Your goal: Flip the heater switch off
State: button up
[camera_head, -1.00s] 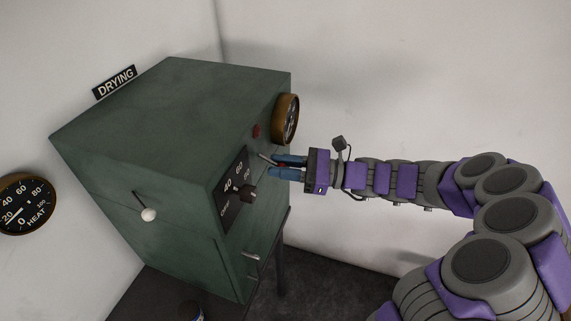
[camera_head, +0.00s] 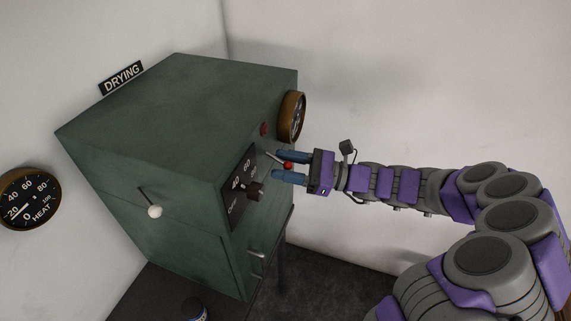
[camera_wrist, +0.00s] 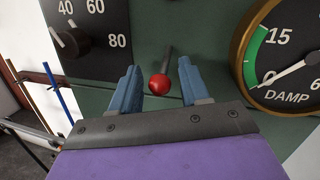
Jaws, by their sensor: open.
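The heater cabinet (camera_head: 150,115) is a dark green box with its control face turned right. A metal switch lever with a red ball tip (camera_head: 288,166) sticks out of that face; the red ball also shows in the wrist view (camera_wrist: 159,84). My gripper (camera_head: 291,166) is open, and its two blue fingers stand on either side of the red ball. In the wrist view (camera_wrist: 156,85) the ball lies between the fingers, with a gap visible on each side. Another lever with a white ball (camera_head: 155,211) is on the cabinet's left face.
A black dial panel with a knob (camera_head: 254,191) is beside the lever, and a brass DAMP gauge (camera_wrist: 285,60) is on its other side. A red lamp (camera_head: 265,129) sits above. A HEAT gauge (camera_head: 28,199) hangs on the left wall. A handle (camera_head: 256,254) is lower down.

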jog(key=s+d+f, duration=0.2)
jog(key=d, duration=1.5)
jog(key=shift+f, duration=0.35)
jog(key=s+a+f+n+g+h+b, duration=0.25)
jog(key=s+a+n+g+h, duration=0.2)
jog(key=s+a, duration=0.3)
jog(key=s+a+f+n+g+h+b, duration=0.1)
jog(key=s+a+n+g+h+b, duration=0.25)
jog(key=s+a+n, duration=0.4)
jog(key=s+d+f+n+t+h+b, duration=0.2)
jog(key=s+d+f+h, duration=0.3)
jog(key=s+d, duration=0.1)
jog(key=s+d+f+n+t+h+b, duration=0.1)
jog(key=s+d+f+n+h+b, duration=0.2)
jog(key=s, duration=0.6)
jog(key=d+f+h, duration=0.2)
jog(key=d+h, duration=0.1)
jog(key=shift+f+t, duration=0.15)
jog(key=shift+t, duration=0.25)
jog(key=shift+o, duration=0.3)
